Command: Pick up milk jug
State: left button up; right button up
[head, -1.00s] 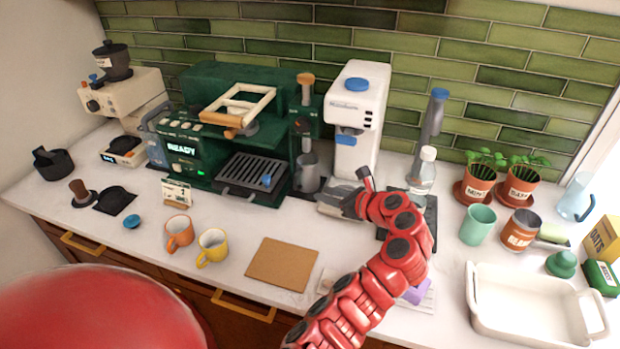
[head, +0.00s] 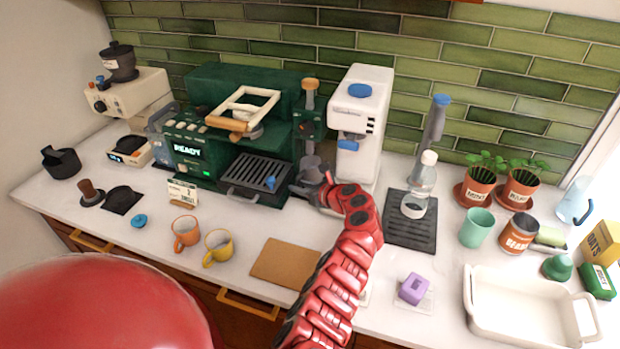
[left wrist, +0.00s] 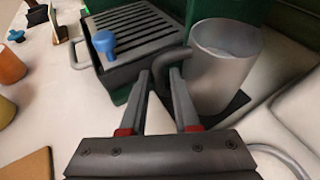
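The milk jug is a grey metal cup with a side handle. In the head view the milk jug (head: 311,167) stands beside the green espresso machine, partly hidden by my left gripper (head: 304,188). In the left wrist view the jug (left wrist: 222,68) stands upright, right of my fingers, with its handle pointing towards them. My left gripper (left wrist: 161,82) is open. Its fingertips are at the handle, one on each side as far as I can tell; contact is not clear. My right gripper is not in view.
The espresso machine's drip tray (head: 257,174) with a blue-knobbed tool is just left of the jug. A white grinder (head: 357,120) stands to the right. Orange (head: 185,232) and yellow (head: 218,246) mugs and a brown board (head: 284,264) lie nearer the front. A dark mat (head: 408,232) holds a bottle.

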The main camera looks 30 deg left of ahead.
pick_arm(q)
jog(key=shift+w+a+f, duration=0.1)
jog(key=shift+a+f, duration=0.1)
jog(key=shift+a, duration=0.05)
grip_shut()
dwell(1.4)
